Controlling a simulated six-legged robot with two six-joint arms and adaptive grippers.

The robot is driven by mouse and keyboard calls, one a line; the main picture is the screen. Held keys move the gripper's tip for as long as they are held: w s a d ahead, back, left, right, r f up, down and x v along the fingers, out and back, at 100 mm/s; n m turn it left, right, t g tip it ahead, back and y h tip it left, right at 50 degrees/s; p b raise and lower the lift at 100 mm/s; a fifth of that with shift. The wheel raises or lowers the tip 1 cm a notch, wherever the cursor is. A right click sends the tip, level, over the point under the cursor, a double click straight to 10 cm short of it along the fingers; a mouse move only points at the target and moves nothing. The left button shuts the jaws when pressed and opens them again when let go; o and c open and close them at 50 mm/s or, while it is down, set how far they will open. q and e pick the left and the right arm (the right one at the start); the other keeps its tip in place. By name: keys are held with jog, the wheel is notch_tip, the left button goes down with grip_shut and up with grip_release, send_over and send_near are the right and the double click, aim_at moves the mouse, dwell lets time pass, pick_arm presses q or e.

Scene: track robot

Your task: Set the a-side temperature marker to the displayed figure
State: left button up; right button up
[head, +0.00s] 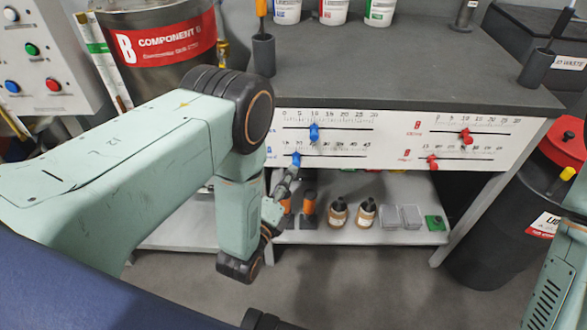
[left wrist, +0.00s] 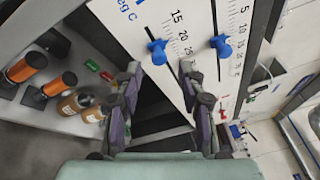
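A white panel (head: 345,152) on the bench front carries two blue markers at left and two red ones at right. The lower blue marker (head: 296,159) is on the scale whose lettering ends in "eg C" in the left wrist view, where this marker (left wrist: 158,50) sits near 15–20. The upper blue marker (head: 314,132) is near 10; it also shows in the left wrist view (left wrist: 221,45). My left gripper (head: 289,180) is just below the lower marker. Its fingers (left wrist: 160,70) are open, one either side of that marker in the picture; contact is not visible. My right gripper is out of view.
Red markers (head: 465,136) (head: 432,162) are on the panel's right. Below, a shelf (head: 400,236) holds orange-topped items, brown bottles (head: 338,213) and clear boxes (head: 400,217). A dark drum (head: 490,240) stands at right. I cannot make out a displayed figure.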

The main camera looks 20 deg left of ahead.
aim_at(296, 161)
pick_arm(q)
jog(key=shift+w+d+f+b, duration=0.15)
jog(key=shift+w+b, duration=0.25)
jog(key=shift+w, duration=2)
grip_shut()
